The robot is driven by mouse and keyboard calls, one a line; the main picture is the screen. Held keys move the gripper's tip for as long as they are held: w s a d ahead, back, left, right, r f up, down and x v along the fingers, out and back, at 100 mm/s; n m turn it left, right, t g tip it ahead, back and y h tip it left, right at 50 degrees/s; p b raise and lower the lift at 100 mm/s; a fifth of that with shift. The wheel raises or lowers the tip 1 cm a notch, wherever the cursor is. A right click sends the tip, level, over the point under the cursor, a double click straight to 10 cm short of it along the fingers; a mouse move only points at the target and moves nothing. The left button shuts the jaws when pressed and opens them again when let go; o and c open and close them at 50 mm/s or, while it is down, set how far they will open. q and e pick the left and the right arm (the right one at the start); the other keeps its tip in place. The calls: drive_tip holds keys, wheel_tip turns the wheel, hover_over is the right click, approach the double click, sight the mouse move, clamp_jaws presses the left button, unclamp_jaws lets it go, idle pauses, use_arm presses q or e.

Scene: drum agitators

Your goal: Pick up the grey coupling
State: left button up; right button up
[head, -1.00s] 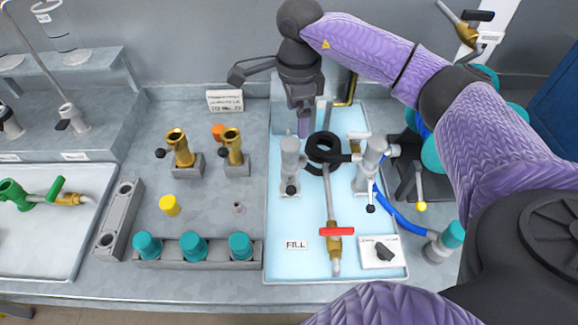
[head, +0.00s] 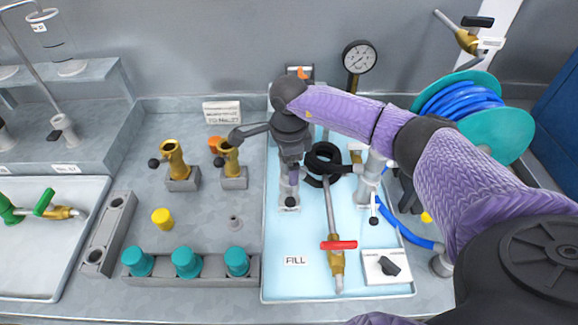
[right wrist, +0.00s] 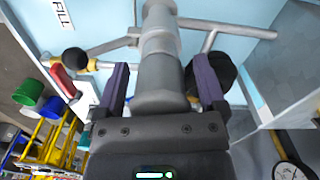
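A grey upright fitting (head: 290,199), which looks like the coupling, stands on the light blue tray (head: 278,278). Its upper part is hidden by my right gripper in the head view. My right gripper (head: 291,168) points down over it. In the right wrist view the grey cylinder (right wrist: 159,50) runs between the two purple fingers of the gripper (right wrist: 160,84), with narrow gaps at both sides. The fingers are open around it. A second grey fitting (head: 369,178) stands to the right on the tray. My left gripper is not in view.
A black coiled ring (head: 323,160) is close to the right of the gripper. A red-handled valve (head: 338,245) and a switch box (head: 387,268) are at the tray's front. Brass fittings (head: 177,160) stand left. A blue hose reel (head: 460,103) is behind my right arm.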

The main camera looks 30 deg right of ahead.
clamp_jaws()
wheel_tip(320, 180, up, 10)
drive_tip(key=shift+r+p, duration=0.1)
drive_tip(key=shift+p, duration=0.6)
